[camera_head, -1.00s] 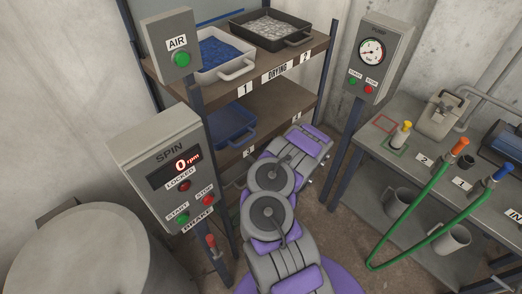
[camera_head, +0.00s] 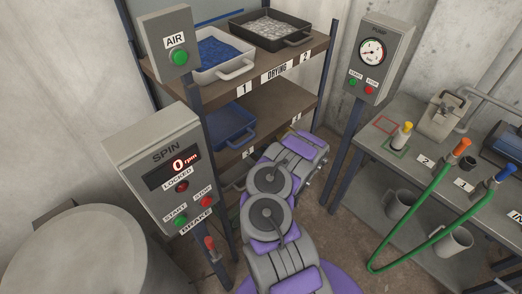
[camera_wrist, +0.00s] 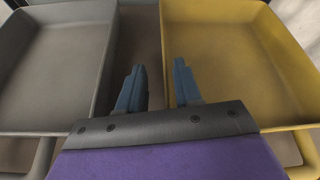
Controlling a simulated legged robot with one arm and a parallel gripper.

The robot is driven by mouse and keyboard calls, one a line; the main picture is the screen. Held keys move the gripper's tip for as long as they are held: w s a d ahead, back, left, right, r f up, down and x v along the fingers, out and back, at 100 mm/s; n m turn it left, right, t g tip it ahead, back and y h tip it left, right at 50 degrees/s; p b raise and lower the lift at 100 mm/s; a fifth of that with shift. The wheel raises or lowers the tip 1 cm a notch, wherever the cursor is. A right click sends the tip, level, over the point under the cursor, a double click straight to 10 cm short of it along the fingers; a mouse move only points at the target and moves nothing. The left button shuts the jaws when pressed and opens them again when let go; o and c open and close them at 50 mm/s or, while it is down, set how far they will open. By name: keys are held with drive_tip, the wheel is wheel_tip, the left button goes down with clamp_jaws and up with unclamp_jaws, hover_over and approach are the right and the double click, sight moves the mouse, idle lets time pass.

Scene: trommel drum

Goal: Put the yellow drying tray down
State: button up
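The yellow drying tray (camera_wrist: 235,70) fills the right side of the wrist view and looks empty. Its handle (camera_wrist: 308,150) shows at the lower right. My gripper (camera_wrist: 157,75) is open, with its two dark blue fingers apart. The right finger overlaps the tray's left wall in the picture; I cannot tell whether it touches. Nothing is visibly clamped between the fingers. In the head view my arm hides the gripper, and I cannot make out the yellow tray there.
A grey tray (camera_wrist: 55,65) stands left of the yellow one, with a narrow gap between. The drying rack (camera_head: 230,88) holds a white tray (camera_head: 236,70), a black tray (camera_head: 272,44) and a blue tray (camera_head: 236,138). The spin panel (camera_head: 168,165) and gauge post (camera_head: 352,140) flank my arm.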

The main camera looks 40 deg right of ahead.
drive_tip(key=p+v, duration=0.3)
drive_tip(key=v, duration=0.7)
drive_tip(key=shift+d+r+p, duration=0.1)
drive_tip(key=shift+r+p, duration=0.1)
drive_tip(key=shift+p, duration=0.2)
drive_tip(key=shift+v, duration=0.85)
drive_tip(key=shift+s+f, duration=0.2)
